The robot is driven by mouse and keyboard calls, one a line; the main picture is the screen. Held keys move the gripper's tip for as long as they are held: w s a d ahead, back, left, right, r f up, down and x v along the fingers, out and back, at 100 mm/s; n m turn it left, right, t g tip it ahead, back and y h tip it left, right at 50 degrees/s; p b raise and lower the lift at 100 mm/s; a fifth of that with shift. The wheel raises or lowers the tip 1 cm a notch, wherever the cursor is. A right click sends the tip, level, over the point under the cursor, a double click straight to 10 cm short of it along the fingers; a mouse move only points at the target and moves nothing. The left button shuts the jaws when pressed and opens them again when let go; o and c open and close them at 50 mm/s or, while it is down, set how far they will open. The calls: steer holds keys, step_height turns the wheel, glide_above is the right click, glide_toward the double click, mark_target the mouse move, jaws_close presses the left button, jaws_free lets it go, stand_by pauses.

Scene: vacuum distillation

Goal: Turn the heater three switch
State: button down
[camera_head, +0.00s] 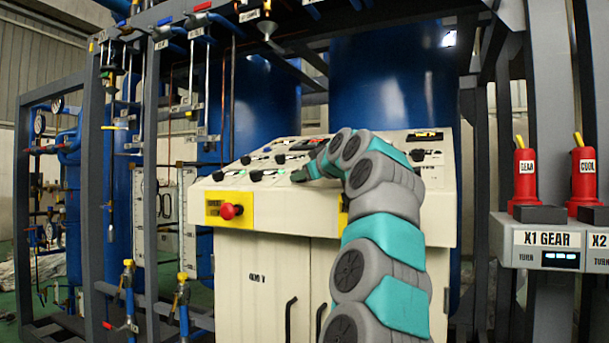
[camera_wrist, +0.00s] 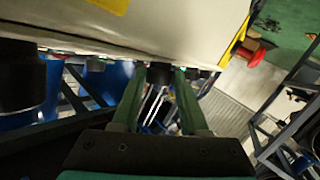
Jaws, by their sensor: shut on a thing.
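The control panel (camera_head: 285,205) has a sloped top with several black switches and small lights. My gripper (camera_head: 302,175) is at the panel's sloped top, in the front row of switches. In the wrist view its two green fingers (camera_wrist: 159,80) stand on either side of a black switch knob (camera_wrist: 158,71) and are shut on it. The fingers hide part of the knob. The labels are too small to read, so I cannot tell which heater the knob belongs to. In the head view my gripper and arm hide part of the panel.
A red emergency button (camera_head: 231,211) on a yellow plate sticks out of the panel's front; it also shows in the wrist view (camera_wrist: 252,52). Red X1 GEAR (camera_head: 525,180) and COOL (camera_head: 583,178) units stand at right.

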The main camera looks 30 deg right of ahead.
steer(key=shift+c, duration=2.2)
jaws_free()
steer(key=shift+s+b, duration=0.35)
steer(key=shift+s, duration=0.15)
steer(key=s+r+b, duration=0.1)
steer(key=s+b, duration=0.1)
steer(key=s, duration=0.4)
steer(key=shift+s, duration=0.35)
